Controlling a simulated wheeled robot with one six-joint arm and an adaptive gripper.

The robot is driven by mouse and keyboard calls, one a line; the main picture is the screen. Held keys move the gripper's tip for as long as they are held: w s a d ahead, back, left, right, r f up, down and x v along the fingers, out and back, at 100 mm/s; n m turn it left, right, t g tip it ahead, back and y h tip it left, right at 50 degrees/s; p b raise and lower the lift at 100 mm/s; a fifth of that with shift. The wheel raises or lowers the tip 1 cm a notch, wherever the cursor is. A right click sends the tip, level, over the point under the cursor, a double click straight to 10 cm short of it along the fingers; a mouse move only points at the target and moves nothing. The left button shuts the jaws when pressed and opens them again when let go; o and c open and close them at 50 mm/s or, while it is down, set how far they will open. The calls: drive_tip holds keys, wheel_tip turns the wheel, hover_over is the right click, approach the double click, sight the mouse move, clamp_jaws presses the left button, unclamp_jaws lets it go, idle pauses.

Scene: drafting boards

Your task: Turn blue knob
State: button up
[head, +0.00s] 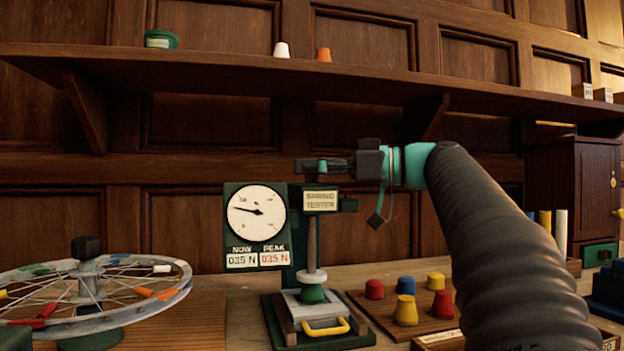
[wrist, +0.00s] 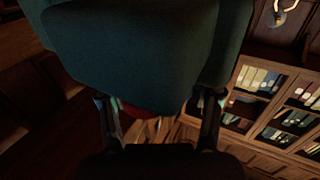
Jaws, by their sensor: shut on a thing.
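The spring tester (head: 320,201) stands in the head view's middle, its dial (head: 256,212) beside it and its NOW and PEAK windows both reading 035 N. My gripper (head: 309,167) reaches in from the right at the top of the tester. Its fingers (wrist: 158,112) are shut on a dark reddish part (wrist: 138,111), mostly hidden under a big dark teal body (wrist: 140,45). I cannot make out a blue knob there. A green piece (head: 312,294) sits under the tester's rod.
A board (head: 375,312) right of the tester bears red and yellow pieces and a blue one (head: 406,285). A yellow handle (head: 328,328) is at the tester's base. A shelf (head: 230,80) runs above.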

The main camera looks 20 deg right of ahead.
drive_tip(key=shift+s+f+m+t+h+b, duration=0.1)
drive_tip(key=shift+f+m+t+h+b, duration=0.1)
drive_tip(key=shift+m+t+h+b, duration=0.3)
drive_tip(key=shift+s+f+m+t+h+b, duration=0.1)
drive_tip(key=shift+f+m+t+h+b, duration=0.1)
drive_tip(key=shift+m+t+b, duration=0.35)
drive_tip(key=m+t+h+b, duration=0.2)
drive_tip(key=t+b, duration=0.1)
drive_tip(key=shift+a+r+h, duration=0.15)
drive_tip(key=shift+r+h, duration=0.05)
drive_tip(key=shift+h, duration=0.2)
drive_tip(key=m+t+h, duration=0.1)
drive_tip(key=h, duration=0.1)
drive_tip(key=m+t+h+b, duration=0.1)
drive_tip(key=m+t+h, duration=0.1)
drive_tip(key=shift+r, duration=0.2)
drive_tip(key=shift+w+m+t+h, duration=0.1)
drive_tip(key=shift+m+t+h, duration=0.25)
drive_tip(key=shift+m+h, duration=0.75)
drive_tip(key=shift+h, duration=0.4)
drive_tip(key=o, duration=1.1)
drive_tip(key=shift+o, duration=0.2)
